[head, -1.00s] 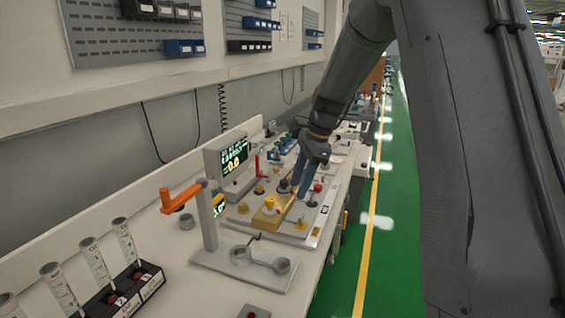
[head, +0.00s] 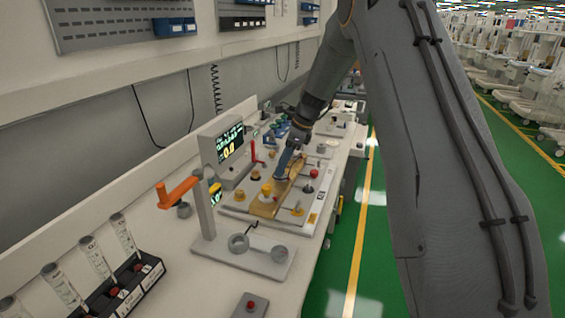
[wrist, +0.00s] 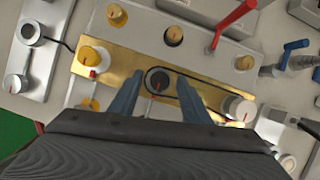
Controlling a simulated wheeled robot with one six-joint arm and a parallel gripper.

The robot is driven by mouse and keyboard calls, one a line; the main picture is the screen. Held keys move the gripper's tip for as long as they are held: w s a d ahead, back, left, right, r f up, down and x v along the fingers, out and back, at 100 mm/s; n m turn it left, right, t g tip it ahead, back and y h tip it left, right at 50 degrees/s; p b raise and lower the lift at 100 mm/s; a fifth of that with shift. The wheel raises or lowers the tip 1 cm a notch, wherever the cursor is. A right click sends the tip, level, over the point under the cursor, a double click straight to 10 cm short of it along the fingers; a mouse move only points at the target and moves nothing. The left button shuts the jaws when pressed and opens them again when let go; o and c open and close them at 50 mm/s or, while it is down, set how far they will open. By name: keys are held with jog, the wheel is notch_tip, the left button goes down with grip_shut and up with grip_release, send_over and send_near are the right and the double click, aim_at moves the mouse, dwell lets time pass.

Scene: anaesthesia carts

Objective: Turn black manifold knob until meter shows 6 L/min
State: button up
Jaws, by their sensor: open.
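The brass manifold plate (head: 266,206) lies on a grey panel on the bench, with knobs along it. In the wrist view the black knob (wrist: 158,81) with a red mark sits on the brass plate (wrist: 120,68). My gripper (wrist: 160,79) is open, with one blue finger on each side of the black knob; contact cannot be told. In the head view my gripper (head: 283,172) is over the manifold and hides the black knob. The meter (head: 229,146) stands behind the panel with a lit display that seems to read 0.0.
A yellow knob (wrist: 93,58) and a white knob (wrist: 238,108) flank the black knob on the plate. Red (wrist: 233,18) and blue (wrist: 290,52) lever handles stand nearby. A post with an orange handle (head: 180,190) stands at the near left.

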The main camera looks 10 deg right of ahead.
jog(key=shift+f, duration=0.1)
jog(key=c, duration=1)
jog(key=shift+c, duration=0.2)
